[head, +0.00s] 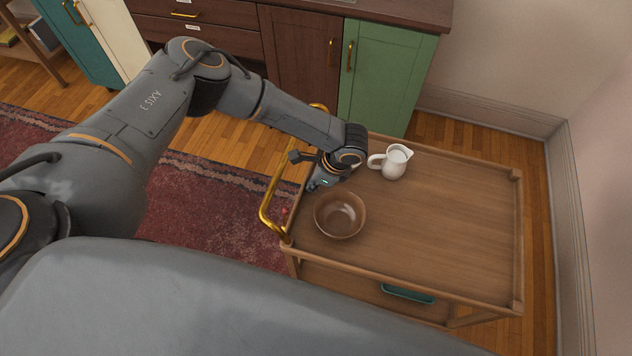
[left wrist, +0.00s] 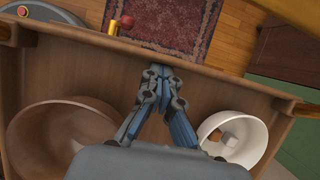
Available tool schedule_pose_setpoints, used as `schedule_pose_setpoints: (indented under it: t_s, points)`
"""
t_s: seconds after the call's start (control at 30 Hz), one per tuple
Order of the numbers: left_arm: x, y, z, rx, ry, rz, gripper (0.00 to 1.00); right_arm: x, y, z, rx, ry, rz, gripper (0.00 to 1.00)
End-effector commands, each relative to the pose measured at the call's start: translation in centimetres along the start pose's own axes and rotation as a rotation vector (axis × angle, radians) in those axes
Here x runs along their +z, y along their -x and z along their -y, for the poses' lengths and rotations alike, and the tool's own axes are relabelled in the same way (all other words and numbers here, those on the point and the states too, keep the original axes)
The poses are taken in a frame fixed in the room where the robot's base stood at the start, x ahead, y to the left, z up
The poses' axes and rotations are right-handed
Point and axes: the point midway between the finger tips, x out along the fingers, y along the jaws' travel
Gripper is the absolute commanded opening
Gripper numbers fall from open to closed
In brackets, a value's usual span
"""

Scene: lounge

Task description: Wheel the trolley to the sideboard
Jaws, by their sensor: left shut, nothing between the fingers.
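The wooden trolley (head: 450,215) stands at the right, with a gold push handle (head: 272,195) at its left end. On its top are a brown bowl (head: 340,215) and a white jug (head: 394,162). My left gripper (head: 318,184) is low over the handle end of the top, inside the handle and apart from it. In the left wrist view its fingers (left wrist: 158,100) are shut and empty, between the bowl (left wrist: 62,140) and the jug (left wrist: 236,138). The sideboard (head: 300,50), brown with a green door, stands behind the trolley. My right gripper is out of view.
A teal item (head: 408,293) sits on the lower shelf. A red rug (head: 205,210) lies left of the trolley. The wall (head: 590,200) is close on the right, with a strip of wooden floor between.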

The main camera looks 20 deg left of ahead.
Motion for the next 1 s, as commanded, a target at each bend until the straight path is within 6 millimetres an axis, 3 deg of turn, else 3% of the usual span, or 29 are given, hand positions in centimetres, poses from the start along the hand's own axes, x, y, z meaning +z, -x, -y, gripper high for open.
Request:
schedule_pose_setpoints:
  t_s: [0.03, 0.5, 1.0]
  points:
    - [1.5, -0.3, -0.1, 0.007, 0.009, 0.016, 0.0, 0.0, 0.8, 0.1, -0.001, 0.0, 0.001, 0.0]
    - [12.8, -4.6, 0.0, 0.009, 0.012, 0.022, 0.0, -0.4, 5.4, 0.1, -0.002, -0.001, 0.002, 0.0]
    - [25.6, -10.0, 0.0, 0.007, 0.012, 0.022, 0.0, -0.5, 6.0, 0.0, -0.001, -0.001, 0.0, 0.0]
